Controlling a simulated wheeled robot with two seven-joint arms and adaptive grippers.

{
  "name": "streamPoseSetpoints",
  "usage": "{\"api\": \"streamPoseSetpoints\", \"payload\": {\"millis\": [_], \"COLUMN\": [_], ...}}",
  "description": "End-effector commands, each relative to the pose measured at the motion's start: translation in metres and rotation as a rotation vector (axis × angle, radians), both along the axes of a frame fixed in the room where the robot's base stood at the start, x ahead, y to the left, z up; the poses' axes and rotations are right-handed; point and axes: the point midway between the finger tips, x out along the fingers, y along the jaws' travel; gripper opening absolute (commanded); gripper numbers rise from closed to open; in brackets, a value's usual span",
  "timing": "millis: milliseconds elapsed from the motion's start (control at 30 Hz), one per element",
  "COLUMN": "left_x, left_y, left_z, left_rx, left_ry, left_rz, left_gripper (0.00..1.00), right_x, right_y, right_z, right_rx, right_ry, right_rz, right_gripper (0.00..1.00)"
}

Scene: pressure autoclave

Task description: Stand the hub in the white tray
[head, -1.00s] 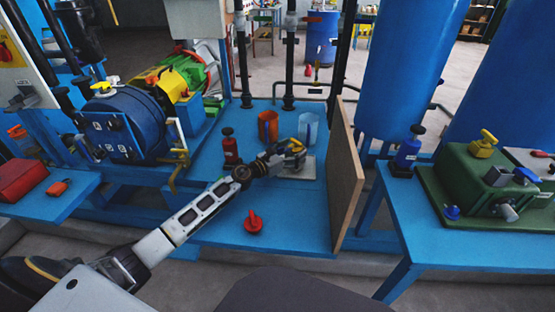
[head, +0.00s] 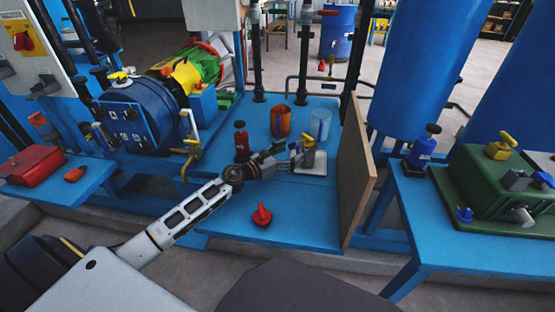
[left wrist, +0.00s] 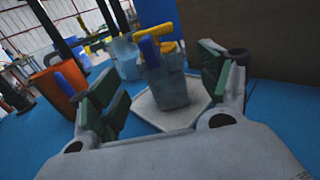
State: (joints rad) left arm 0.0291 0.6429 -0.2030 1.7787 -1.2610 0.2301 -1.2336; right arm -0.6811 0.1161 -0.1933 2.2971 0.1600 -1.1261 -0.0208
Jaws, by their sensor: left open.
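The hub, a small grey body with a yellow lever on top (head: 308,150), stands upright on the white tray (head: 318,168). In the left wrist view the hub (left wrist: 172,90) also shows a blue lever, and its base rests on the tray (left wrist: 150,114). My left gripper (head: 290,158) is at the hub's left side, low over the tray. In the left wrist view my left gripper (left wrist: 158,88) is open, its green-padded fingers on either side of the hub with gaps showing. My right gripper is not in view.
A wooden board (head: 357,175) rises right of the tray. A red knob (head: 262,216) lies in front, with clear blue deck around it.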

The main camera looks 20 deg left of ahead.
Motion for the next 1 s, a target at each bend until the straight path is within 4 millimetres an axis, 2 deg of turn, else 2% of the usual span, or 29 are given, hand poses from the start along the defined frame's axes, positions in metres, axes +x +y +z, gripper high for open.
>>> {"api": "streamPoseSetpoints", "payload": {"millis": [600, 1000], "left_x": [-0.038, -0.045], "left_y": [0.021, 0.025], "left_z": [0.000, 0.001], "left_rx": [-0.001, 0.001], "left_ry": [0.000, 0.000], "left_rz": [0.000, 0.000], "left_gripper": [0.78, 0.78], "right_x": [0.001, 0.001], "right_y": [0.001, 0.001], "right_z": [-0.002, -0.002], "right_rx": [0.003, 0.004], "right_ry": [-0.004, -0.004], "right_rz": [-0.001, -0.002], "right_gripper": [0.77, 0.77]}}
